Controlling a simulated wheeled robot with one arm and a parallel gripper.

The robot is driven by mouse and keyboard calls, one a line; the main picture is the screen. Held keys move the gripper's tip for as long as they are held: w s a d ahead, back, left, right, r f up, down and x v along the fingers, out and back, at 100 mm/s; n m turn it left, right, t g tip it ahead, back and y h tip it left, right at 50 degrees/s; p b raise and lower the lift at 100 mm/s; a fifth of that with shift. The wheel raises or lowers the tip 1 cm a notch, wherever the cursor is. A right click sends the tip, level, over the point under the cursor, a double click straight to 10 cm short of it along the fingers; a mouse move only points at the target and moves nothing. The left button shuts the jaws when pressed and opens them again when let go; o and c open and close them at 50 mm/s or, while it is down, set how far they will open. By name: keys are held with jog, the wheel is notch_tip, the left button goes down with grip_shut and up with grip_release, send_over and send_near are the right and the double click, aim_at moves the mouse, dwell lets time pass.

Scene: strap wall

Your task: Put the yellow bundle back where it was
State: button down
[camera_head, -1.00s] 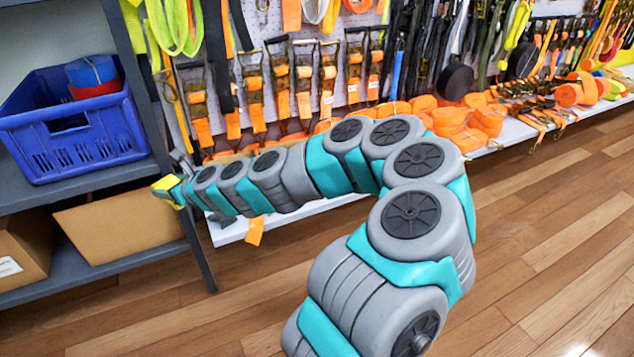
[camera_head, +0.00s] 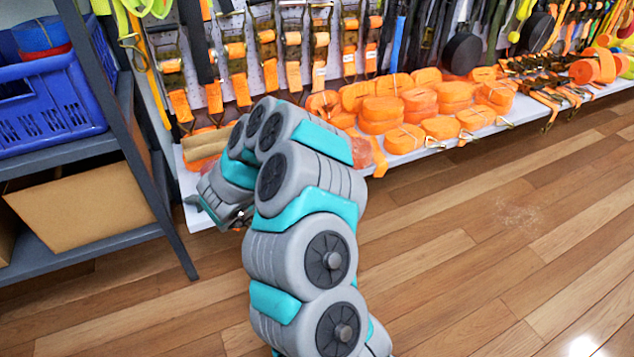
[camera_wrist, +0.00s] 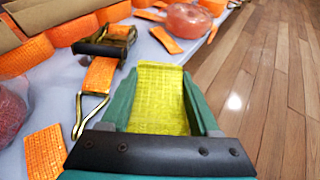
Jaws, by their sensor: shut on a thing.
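The yellow bundle (camera_wrist: 158,95) is a flat block of woven webbing. In the wrist view it sits between the two green fingers of my gripper (camera_wrist: 163,92), which is shut on it. The bundle is held over or beside the edge of the white shelf (camera_wrist: 165,50); I cannot tell whether it touches the shelf. In the head view my gripper (camera_head: 198,203) is low by the left front end of the white shelf (camera_head: 290,187). My arm hides most of it there, and the bundle does not show.
Several orange strap bundles (camera_head: 382,108) cover the shelf's middle. The wrist view shows an orange ratchet strap (camera_wrist: 100,73) with a metal hook close left of my gripper. A dark rack with a blue crate (camera_head: 48,105) and cardboard box (camera_head: 85,210) stands left. The wooden floor (camera_head: 490,260) is clear.

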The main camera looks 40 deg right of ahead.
jog(key=w+d, duration=0.1)
jog(key=d, duration=0.4)
jog(key=w+d+f+m+g, duration=0.1)
jog(key=w+d, duration=0.1)
jog(key=d, duration=0.3)
jog(key=w+d+m+g+p, duration=0.1)
jog(key=d, duration=0.4)
jog(key=shift+w+d+f+h, duration=0.2)
jog(key=shift+d+f+h, duration=0.05)
jog(key=shift+f+h, duration=0.1)
jog(key=shift+f+g, duration=0.3)
jog(key=shift+f, duration=1.55)
jog(key=shift+c, duration=0.6)
grip_release()
